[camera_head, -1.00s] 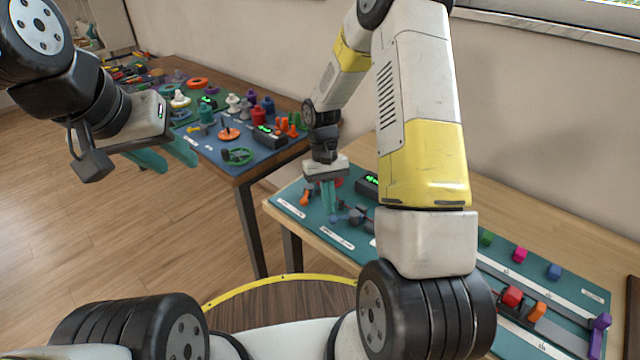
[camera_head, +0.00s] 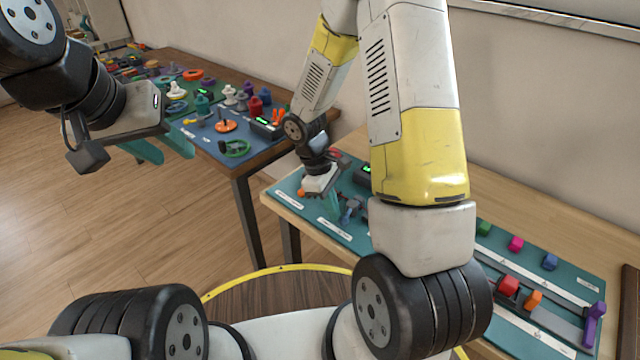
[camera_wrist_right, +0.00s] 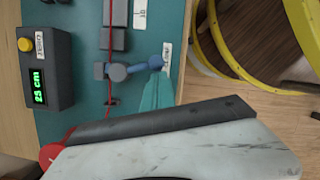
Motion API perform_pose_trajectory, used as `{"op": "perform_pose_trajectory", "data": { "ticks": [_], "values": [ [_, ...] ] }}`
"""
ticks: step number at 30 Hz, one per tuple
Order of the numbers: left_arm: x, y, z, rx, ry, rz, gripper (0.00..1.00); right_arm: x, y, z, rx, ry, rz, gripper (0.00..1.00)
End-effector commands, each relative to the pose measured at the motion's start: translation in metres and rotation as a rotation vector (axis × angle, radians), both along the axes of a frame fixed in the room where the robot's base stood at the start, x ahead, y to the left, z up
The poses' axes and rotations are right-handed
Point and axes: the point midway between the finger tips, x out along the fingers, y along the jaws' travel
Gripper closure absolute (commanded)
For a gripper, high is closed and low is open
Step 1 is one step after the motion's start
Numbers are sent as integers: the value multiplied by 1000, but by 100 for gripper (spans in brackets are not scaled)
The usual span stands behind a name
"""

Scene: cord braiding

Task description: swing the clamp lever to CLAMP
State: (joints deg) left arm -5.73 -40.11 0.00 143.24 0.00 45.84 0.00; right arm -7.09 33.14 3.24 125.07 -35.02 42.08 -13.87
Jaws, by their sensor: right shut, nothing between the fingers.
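The clamp lever (camera_wrist_right: 140,67) shows in the right wrist view as a short blue arm with a rounded knob, on a grey pivot beside the grey clamp block (camera_wrist_right: 100,71). It is small and partly hidden in the head view (camera_head: 351,208). My right gripper (camera_wrist_right: 160,80) is shut and empty, its teal fingertips right at the lever's knob end; I cannot tell whether they touch. It also shows in the head view (camera_head: 334,208), tilted over the teal board. My left gripper (camera_head: 162,150) is open and empty, out over the floor. The CLAMP marking is not readable.
A red cord (camera_wrist_right: 108,20) runs past grey blocks on the teal board (camera_wrist_right: 70,120). A dark box with a green display (camera_wrist_right: 38,85) and yellow button stands beside it. Coloured pegs and sliders fill the board's right part. A second table (camera_head: 205,150) holds many small parts.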

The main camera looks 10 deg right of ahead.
Motion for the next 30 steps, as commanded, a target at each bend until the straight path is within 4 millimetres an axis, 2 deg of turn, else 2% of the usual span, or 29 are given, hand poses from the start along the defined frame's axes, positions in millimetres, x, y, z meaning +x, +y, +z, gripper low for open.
{"op": "perform_pose_trajectory", "data": {
  "ticks": [12,30],
  "values": [
    [0,0,0,0,0,0,64,-13,-9,0,-1,0,218,100],
    [0,0,0,0,0,0,64,-15,-11,0,-1,1,258,100]
  ]
}}
